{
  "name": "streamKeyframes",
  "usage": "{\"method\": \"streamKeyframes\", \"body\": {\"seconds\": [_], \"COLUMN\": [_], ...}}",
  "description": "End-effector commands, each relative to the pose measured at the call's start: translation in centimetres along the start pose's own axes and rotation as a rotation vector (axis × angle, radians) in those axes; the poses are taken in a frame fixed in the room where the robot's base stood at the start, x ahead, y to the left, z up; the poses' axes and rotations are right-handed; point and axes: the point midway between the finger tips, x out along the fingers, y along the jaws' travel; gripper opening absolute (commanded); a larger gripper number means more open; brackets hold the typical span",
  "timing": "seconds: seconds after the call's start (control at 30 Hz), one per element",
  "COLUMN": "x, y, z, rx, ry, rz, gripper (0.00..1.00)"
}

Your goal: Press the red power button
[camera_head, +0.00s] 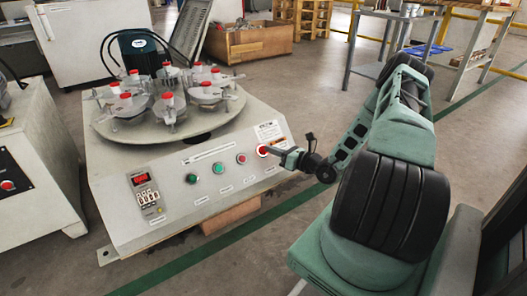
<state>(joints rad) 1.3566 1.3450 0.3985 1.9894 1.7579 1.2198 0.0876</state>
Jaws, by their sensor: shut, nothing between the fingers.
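A control panel (165,212) slopes toward me on the front of a machine with a round table on top. On it are two red buttons: a smaller red button (241,159) and a larger red button (263,151) at the right end, under a white label. I cannot read which is the power button. My gripper (271,151) is shut and empty. Its tips point left at the larger red button and overlap its right side in the picture. I cannot tell whether they touch it.
Two green buttons (219,168) and a small display (139,179) are on the same panel. The round table (226,104) carries several red-topped fixtures. Another machine (40,160) stands at the left. A wooden crate (248,42) and a metal table (395,16) stand behind.

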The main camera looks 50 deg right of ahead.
Motion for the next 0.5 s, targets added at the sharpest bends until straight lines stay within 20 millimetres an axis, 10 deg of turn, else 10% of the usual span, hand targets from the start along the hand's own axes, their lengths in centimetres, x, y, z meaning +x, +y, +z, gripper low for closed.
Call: {"method": "streamKeyframes", "body": {"seconds": [0.5], "x": [0.61], "y": [-0.4], "z": [-0.4], "rx": [0.0], "ry": [0.0], "rz": [0.001], "gripper": [0.0]}}
